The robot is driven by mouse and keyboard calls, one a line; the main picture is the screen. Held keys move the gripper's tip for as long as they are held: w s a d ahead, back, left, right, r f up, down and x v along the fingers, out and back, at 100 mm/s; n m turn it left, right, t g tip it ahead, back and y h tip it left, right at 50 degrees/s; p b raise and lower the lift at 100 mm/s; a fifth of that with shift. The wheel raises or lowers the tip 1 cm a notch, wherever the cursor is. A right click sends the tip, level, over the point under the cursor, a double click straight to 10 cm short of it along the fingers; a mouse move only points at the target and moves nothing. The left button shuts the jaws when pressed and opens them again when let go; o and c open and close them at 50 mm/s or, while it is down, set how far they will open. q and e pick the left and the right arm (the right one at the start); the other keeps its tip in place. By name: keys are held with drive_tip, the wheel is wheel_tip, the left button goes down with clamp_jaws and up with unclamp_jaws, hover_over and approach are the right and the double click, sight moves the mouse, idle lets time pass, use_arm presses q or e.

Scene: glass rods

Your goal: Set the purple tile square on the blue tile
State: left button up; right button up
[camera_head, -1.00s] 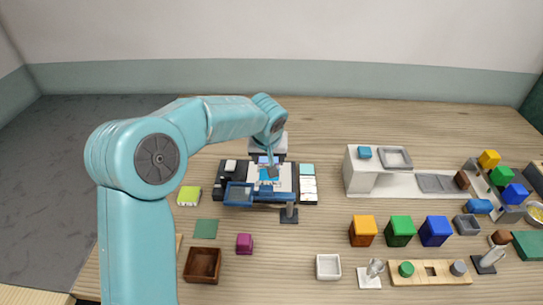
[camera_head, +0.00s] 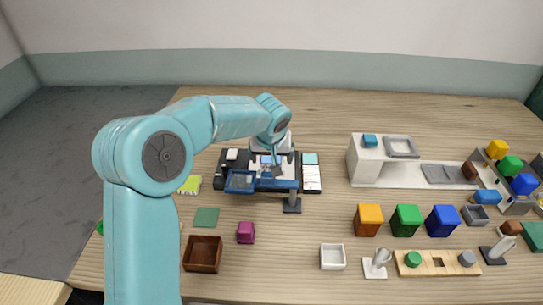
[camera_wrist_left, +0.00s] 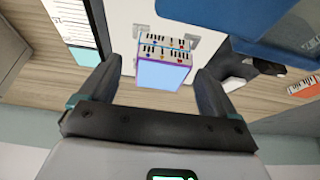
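My left gripper (camera_wrist_left: 160,68) is open. In the left wrist view, a small block-like piece (camera_wrist_left: 163,73) with a light blue face, purple edges and a patterned side shows between and beyond the fingertips, with a gap on each side. I cannot tell whether it is the purple tile, the blue tile or both together. In the head view, my left gripper (camera_head: 272,163) hangs over the dark instrument base (camera_head: 222,183) behind the blue frame. A small light blue patch shows beside it; the tiles are too small to tell apart there. My right gripper is not in view.
The blue frame (camera_head: 241,182) stands close in front of the gripper, and it fills the upper right of the wrist view (camera_wrist_left: 255,20). A magenta block (camera_head: 246,232), brown box (camera_head: 203,252) and green mat (camera_head: 206,217) lie nearer. Coloured boxes stand at right.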

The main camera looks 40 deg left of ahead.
use_arm(q)
drive_tip(key=shift+s+r, duration=0.1)
drive_tip(key=shift+s, duration=0.05)
drive_tip(key=v, duration=1.6)
drive_tip(key=shift+d, duration=0.15)
drive_tip(key=shift+s, duration=0.1)
